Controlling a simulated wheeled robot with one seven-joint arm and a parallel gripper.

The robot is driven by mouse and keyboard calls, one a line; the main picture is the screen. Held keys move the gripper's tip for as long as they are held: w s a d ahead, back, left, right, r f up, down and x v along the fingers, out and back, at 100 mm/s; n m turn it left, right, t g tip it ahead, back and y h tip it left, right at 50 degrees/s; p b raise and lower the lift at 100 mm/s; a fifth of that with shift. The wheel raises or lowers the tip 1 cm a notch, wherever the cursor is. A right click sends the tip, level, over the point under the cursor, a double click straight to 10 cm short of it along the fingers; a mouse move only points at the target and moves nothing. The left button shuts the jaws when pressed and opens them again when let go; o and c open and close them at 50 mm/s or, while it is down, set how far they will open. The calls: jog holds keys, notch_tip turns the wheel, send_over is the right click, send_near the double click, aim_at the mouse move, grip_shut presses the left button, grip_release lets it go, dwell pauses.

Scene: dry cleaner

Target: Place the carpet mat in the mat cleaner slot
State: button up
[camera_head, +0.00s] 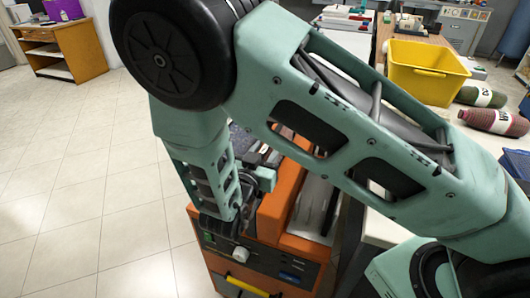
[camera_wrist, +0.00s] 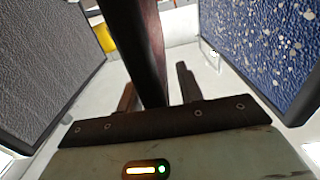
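In the wrist view, my gripper (camera_wrist: 158,92) has its two fingers apart, one on each side of a thin upright mat seen edge-on. This mat (camera_wrist: 152,45) has a black side and a dark reddish side. A gap shows between it and the right finger; contact on the left is unclear. A grey textured panel (camera_wrist: 45,65) stands to the left and a blue speckled one (camera_wrist: 262,45) to the right. In the head view, an orange machine (camera_head: 283,190) with a control panel stands below my arm; it looks like the mat cleaner. My arm hides my fingertips and part of the machine there.
A counter on the right holds a yellow bin (camera_head: 425,72) and rolled textiles (camera_head: 493,121). A wooden desk (camera_head: 66,50) stands at the far left. The tiled floor (camera_head: 90,180) left of the machine is clear. The side panels leave limited room around my gripper.

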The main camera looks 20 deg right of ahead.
jog(key=b+v, duration=0.2)
jog(key=v, duration=1)
jog(key=w+a+n+g+y, duration=0.2)
jog(key=w+a+n+y, duration=0.15)
jog(key=a+y, duration=0.5)
jog(key=s+a+r+n+g+y, duration=0.3)
jog(key=s+a+n+g+y, duration=0.15)
jog(key=y, duration=0.35)
jog(key=s+d+r+n+g+h, duration=0.3)
jog(key=s+d+n+g, duration=0.3)
jog(key=s+d, duration=0.8)
jog(key=s+r+n, duration=0.1)
jog(key=s+n, duration=0.1)
jog(key=shift+r+n, duration=0.2)
jog(key=shift+n, duration=0.1)
jog(key=shift+d, duration=0.1)
